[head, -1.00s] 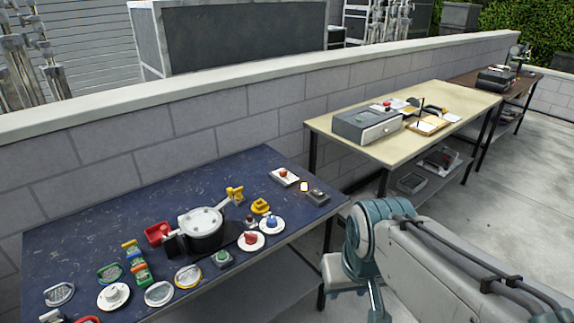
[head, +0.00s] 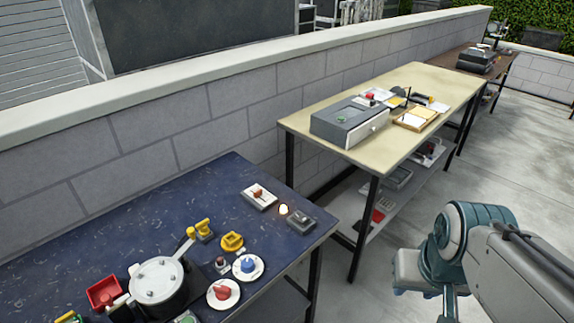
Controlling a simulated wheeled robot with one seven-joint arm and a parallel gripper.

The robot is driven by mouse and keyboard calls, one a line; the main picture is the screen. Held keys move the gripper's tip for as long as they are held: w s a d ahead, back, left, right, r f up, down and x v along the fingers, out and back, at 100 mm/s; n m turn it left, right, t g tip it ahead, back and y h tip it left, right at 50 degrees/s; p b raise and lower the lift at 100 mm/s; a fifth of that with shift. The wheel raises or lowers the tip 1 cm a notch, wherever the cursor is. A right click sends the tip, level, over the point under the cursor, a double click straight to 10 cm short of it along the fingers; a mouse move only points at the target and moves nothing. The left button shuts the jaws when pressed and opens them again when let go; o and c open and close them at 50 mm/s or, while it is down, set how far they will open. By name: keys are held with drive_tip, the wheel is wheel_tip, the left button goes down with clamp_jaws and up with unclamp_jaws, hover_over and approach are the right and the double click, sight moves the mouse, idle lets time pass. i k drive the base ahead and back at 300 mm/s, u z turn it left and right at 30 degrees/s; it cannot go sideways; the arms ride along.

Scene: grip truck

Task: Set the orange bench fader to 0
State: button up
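No thing in view can be made out with certainty as the orange bench fader. On the dark blue bench (head: 150,219), near its far right end, a small pale box (head: 250,203) carries a red-orange knob or lever (head: 258,193); its scale is too small to read. Right of it are a small glowing lamp (head: 283,210) and a dark grey box (head: 300,221) with a small part on top. My arm shows at the lower right, off the bench over the floor. My gripper's fingers are not in view.
A pot (head: 160,281), red tray (head: 104,292), yellow pieces (head: 232,241) and saucers with a red (head: 223,293) and a blue piece (head: 247,266) crowd the near bench. A cream table (head: 440,83) stands beyond a gap. A block wall runs behind. Concrete floor at right is open.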

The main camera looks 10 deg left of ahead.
sight(258, 192)
drive_tip(key=u, duration=0.1)
drive_tip(key=i, duration=0.6)
drive_tip(key=u, duration=0.8)
drive_tip(key=i, duration=0.35)
drive_tip(key=u, duration=0.35)
